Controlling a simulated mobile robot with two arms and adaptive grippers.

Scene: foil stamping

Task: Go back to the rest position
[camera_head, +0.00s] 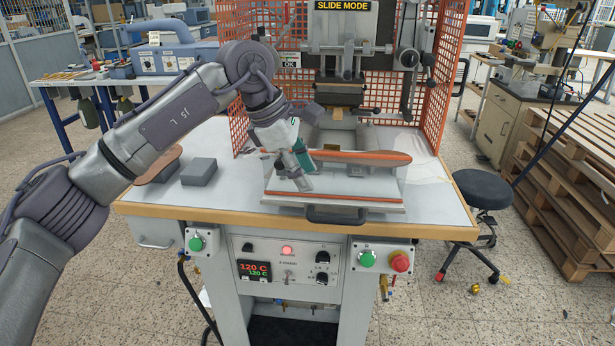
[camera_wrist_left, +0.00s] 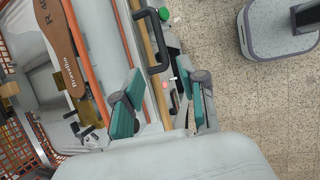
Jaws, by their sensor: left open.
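My left gripper (camera_head: 299,167) reaches in from the left over the front of the foil stamping press. In the left wrist view its two teal fingers (camera_wrist_left: 163,103) stand apart with nothing between them. Below them are the front edge and black handle (camera_wrist_left: 155,42) of the press's sliding tray (camera_head: 290,200). A brown wooden piece with lettering (camera_wrist_left: 62,45) lies on the press fixture, and in the head view it shows as a long orange-brown shape (camera_head: 365,158). My right gripper is in neither view.
An orange mesh guard (camera_head: 428,85) surrounds the press head (camera_head: 340,90). Grey blocks (camera_head: 199,171) lie on the table left of the tray. The control panel (camera_head: 288,262) is below the table edge. A black stool (camera_head: 482,188) and wooden pallets (camera_head: 570,190) stand at right.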

